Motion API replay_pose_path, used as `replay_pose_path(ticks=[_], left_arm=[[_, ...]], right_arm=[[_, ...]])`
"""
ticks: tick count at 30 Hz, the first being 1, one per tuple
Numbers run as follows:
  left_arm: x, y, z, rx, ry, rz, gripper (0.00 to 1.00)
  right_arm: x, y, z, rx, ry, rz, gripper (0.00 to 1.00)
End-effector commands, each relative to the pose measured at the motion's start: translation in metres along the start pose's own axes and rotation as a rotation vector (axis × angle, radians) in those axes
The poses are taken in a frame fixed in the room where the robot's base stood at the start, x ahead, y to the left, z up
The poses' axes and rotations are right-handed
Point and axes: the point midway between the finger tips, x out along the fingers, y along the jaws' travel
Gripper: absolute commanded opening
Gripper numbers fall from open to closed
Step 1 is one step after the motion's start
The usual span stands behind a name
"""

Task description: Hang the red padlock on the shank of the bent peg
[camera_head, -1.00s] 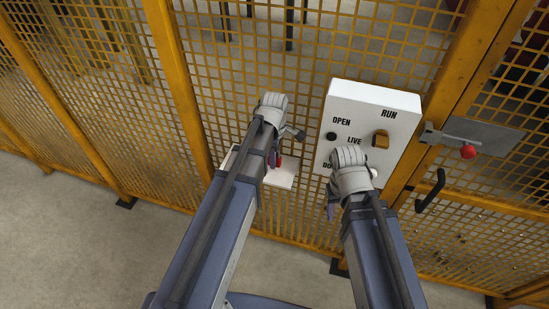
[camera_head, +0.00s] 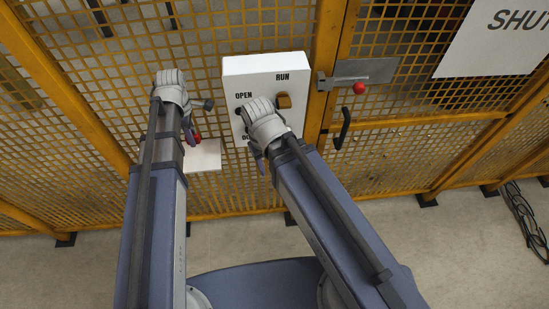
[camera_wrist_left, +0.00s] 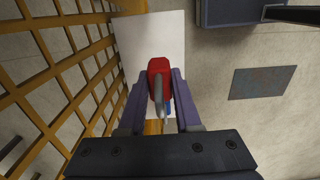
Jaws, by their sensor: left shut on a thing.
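The red padlock (camera_head: 197,138) shows as a small red patch at my left gripper (camera_head: 191,131), in front of the fence. In the left wrist view the padlock (camera_wrist_left: 157,68) sits between the two purple fingers of my left gripper (camera_wrist_left: 160,92), which is shut on it. Its grey shackle points back toward the palm. A black bent bar (camera_head: 343,128) stands out from the gate below the bolt; I cannot tell whether it is the bent peg or a handle. My right gripper (camera_head: 257,160) is in front of the control box; its fingertips are mostly hidden.
A white shelf (camera_head: 208,160) is behind and below the padlock. The white control box (camera_head: 265,66) has lettering and knobs. A bolt with a red knob (camera_head: 359,88) is on the gate. A white sign (camera_head: 495,45) hangs at right. Cables (camera_head: 522,215) lie on the floor.

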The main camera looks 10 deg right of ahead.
Motion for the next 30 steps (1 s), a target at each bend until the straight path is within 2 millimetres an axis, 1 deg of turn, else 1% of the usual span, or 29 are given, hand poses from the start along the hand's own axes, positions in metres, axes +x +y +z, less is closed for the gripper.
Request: replay_pose_path(ticks=[7, 10, 14, 18, 21, 23, 30], left_arm=[[0.001, 0.0, 0.0, 0.0, 0.0, 0.0, 0.0], [0.007, 0.0, 0.0, 0.0, 0.0, 0.0, 0.0], [0.026, 0.0, 0.0, 0.0, 0.0, 0.0, 0.0], [0.053, 0.0, 0.0, 0.0, 0.0, 0.0, 0.0], [0.066, 0.0, 0.0, 0.0, 0.0, 0.0, 0.0], [0.068, 0.0, 0.0, 0.0, 0.0, 0.0, 0.0], [0.065, 0.0, 0.0, 0.0, 0.0, 0.0, 0.0]], right_arm=[[0.001, 0.0, 0.0, 0.0, 0.0, 0.0, 0.5], [0.007, -0.001, 0.0, 0.0, 0.0, 0.0, 0.5], [0.026, -0.002, -0.002, -0.001, 0.0, 0.0, 0.5], [0.052, -0.005, -0.003, -0.003, 0.0, 0.001, 0.5], [0.066, -0.006, -0.004, -0.004, 0.0, 0.001, 0.5], [0.068, -0.006, -0.004, -0.005, 0.0, 0.001, 0.5], [0.064, -0.006, -0.004, -0.005, 0.0, 0.001, 0.5]])
